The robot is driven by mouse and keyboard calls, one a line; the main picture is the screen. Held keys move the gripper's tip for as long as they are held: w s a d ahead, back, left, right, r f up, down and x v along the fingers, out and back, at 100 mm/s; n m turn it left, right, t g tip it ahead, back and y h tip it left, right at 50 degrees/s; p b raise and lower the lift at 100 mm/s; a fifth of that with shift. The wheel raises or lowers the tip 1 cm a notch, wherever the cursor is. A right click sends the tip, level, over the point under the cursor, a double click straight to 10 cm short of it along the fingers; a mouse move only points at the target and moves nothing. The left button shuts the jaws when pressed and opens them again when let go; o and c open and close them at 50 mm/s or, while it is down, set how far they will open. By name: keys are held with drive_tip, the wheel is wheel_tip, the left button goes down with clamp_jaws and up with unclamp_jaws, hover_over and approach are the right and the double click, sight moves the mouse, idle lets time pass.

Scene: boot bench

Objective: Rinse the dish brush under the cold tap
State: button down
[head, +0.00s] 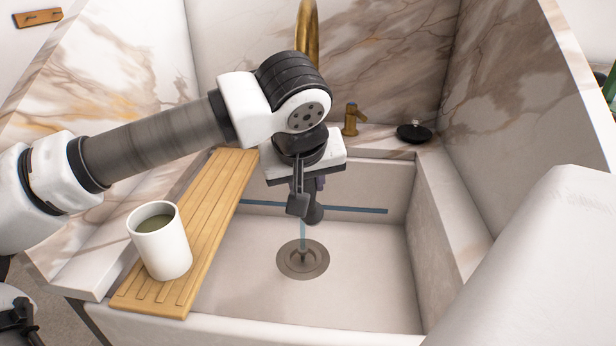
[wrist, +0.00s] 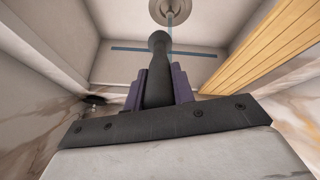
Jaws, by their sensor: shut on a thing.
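My gripper (head: 308,198) points down over the sink and is shut on the dark dish brush (head: 314,213). In the wrist view the brush (wrist: 157,68) stands between the two purple-sided fingers, its rounded end toward the drain. The rest of the brush is hidden by my gripper. The brass tap (head: 308,32) rises behind my arm, and its spout end is hidden. A thin bluish water stream (head: 303,236) falls to the drain (head: 302,259). The brush is close to the stream; I cannot tell whether they touch. A small brass tap handle (head: 351,119) stands on the back ledge.
A wooden draining board (head: 221,196) lies across the sink's left side, with a white mug (head: 163,250) of greenish liquid near its front. A black round item (head: 414,132) sits on the back right ledge. A blue strip (head: 356,209) crosses the sink's back wall. The basin floor looks clear.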

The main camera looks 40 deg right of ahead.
drive_tip(key=shift+r, duration=0.1)
idle(0.3)
drive_tip(key=s+a+r+p, duration=0.2)
drive_tip(key=s+a+r, duration=0.1)
drive_tip(key=shift+s+a+r+p, duration=0.15)
drive_tip(key=shift+a+r+p, duration=0.2)
drive_tip(key=shift+a+r, duration=0.05)
idle(0.7)
